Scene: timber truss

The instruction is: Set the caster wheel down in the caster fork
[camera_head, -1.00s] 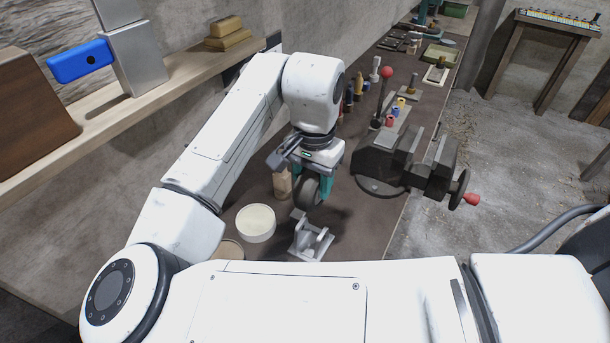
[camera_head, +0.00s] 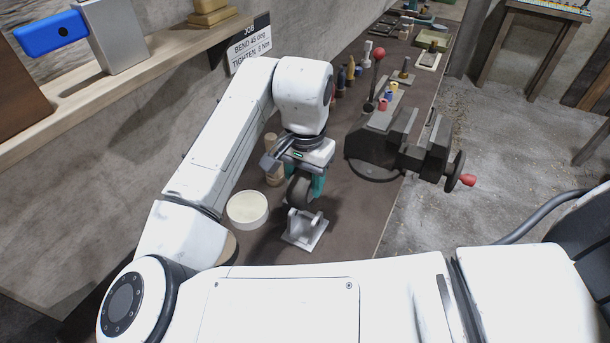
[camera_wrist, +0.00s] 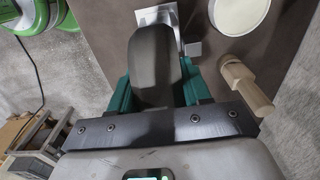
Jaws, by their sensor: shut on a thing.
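My gripper (camera_head: 301,186) has teal fingers shut on the dark grey caster wheel (camera_head: 299,192). The wheel hangs upright between the fingers, and it also fills the middle of the wrist view (camera_wrist: 154,62). The pale metal caster fork (camera_head: 304,232) stands on the workbench just below the wheel, with its prongs pointing up. In the wrist view part of the fork (camera_wrist: 160,14) shows beyond the wheel, and the wheel hides the rest. The wheel's lower edge is close to the fork's prongs. I cannot tell whether they touch.
A round cream dish (camera_head: 247,209) stands left of the fork. A wooden peg-like piece (camera_head: 272,152) stands behind it. A dark vise (camera_head: 388,146) with a red-tipped handle is to the right. The bench front right of the fork is clear.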

